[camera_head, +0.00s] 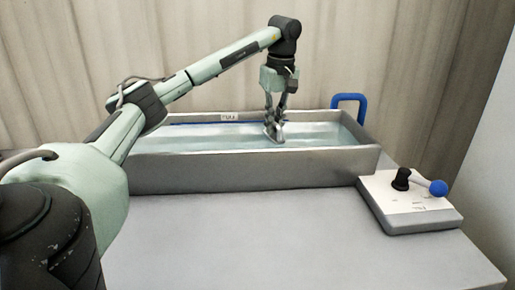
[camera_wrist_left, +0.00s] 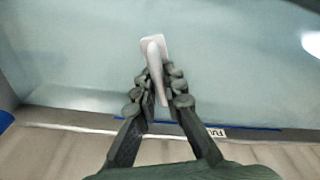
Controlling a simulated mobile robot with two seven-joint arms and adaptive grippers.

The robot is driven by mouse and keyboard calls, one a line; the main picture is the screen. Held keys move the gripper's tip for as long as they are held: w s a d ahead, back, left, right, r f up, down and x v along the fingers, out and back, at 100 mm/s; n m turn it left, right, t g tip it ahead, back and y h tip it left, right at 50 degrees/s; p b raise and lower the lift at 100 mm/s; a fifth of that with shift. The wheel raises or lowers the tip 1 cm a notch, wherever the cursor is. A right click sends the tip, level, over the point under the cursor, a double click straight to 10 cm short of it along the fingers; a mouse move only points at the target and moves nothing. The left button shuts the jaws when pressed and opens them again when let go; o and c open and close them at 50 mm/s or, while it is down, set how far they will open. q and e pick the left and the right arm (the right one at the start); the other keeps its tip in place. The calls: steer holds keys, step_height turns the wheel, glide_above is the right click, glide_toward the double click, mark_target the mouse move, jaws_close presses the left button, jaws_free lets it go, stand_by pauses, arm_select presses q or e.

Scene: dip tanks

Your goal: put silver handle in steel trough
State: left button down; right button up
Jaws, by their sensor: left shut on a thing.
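My left gripper (camera_head: 274,126) points down over the steel trough (camera_head: 250,174), which holds pale water-like liquid. It is shut on the silver handle (camera_wrist_left: 155,62), which also shows small between the fingertips in the head view (camera_head: 277,137). In the left wrist view the fingers of the left gripper (camera_wrist_left: 158,90) close on the handle's narrow shaft, and its flat wider end sticks out past them over the liquid. I cannot tell whether the handle touches the liquid. My right gripper is not in view.
A blue bar handle (camera_head: 349,98) rises at the trough's back right corner. A white and grey box (camera_head: 412,205) with a black knob and a blue-ended lever stands at the right. The grey table (camera_head: 240,240) in front is clear. A wall is close behind.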

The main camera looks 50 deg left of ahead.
mark_target(276, 123)
arm_select(q)
steer(key=shift+f, duration=3.4)
steer(key=c, duration=1.6)
jaws_free()
steer(key=r, duration=0.4)
steer(key=d+r, duration=0.1)
steer(key=r, duration=0.7)
steer(key=shift+s+d, duration=0.2)
